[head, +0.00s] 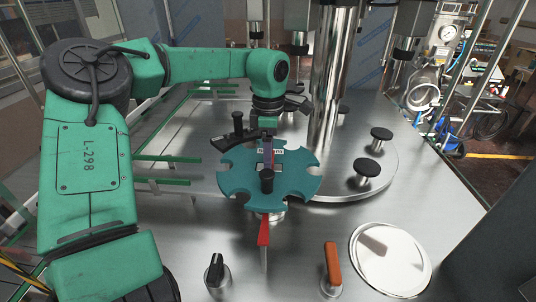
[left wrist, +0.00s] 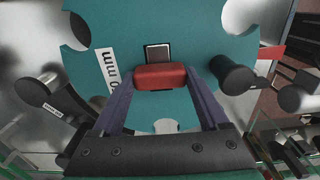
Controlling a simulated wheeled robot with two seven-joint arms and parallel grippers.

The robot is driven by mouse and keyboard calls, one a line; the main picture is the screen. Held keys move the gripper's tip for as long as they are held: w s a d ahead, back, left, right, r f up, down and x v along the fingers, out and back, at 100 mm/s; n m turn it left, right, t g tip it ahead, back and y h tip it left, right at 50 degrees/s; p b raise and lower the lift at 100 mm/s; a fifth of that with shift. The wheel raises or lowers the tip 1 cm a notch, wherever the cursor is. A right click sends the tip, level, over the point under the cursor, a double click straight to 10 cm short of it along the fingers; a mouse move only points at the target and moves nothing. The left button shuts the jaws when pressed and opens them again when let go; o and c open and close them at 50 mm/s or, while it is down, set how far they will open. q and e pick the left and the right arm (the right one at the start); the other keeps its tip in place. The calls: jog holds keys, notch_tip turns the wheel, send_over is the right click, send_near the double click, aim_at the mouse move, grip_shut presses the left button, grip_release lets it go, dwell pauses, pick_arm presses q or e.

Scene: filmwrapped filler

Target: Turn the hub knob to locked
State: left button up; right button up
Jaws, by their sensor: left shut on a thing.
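The teal star wheel (head: 300,185) lies flat on the steel machine top, with notches around its rim. In the left wrist view the hub knob (left wrist: 160,77) is a red bar at the middle of the teal plate (left wrist: 125,20). My left gripper (head: 267,158) is over the wheel's centre, pointing down. In the wrist view its two purple fingers (left wrist: 160,82) are on either side of the red bar, shut on it. In the head view the gripper mostly hides the knob. Any lock marking is not readable. My right gripper is not in view.
A black post knob (head: 267,182) stands on the wheel's front part; another black post (head: 238,125) is behind. A red-orange lever (head: 332,265), a black lever (head: 215,272) and a round pale disc (head: 390,258) are in front. A thick steel column (head: 331,80) rises close behind.

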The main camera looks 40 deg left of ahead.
pick_arm(q)
jog(key=o, duration=1.2)
jog(key=shift+w+d, duration=0.1)
jog(key=shift+d, duration=0.05)
jog(key=shift+o, duration=0.2)
notch_tip(320, 180, up, 15)
jog(key=b, duration=0.1)
jog(key=shift+f, duration=0.2)
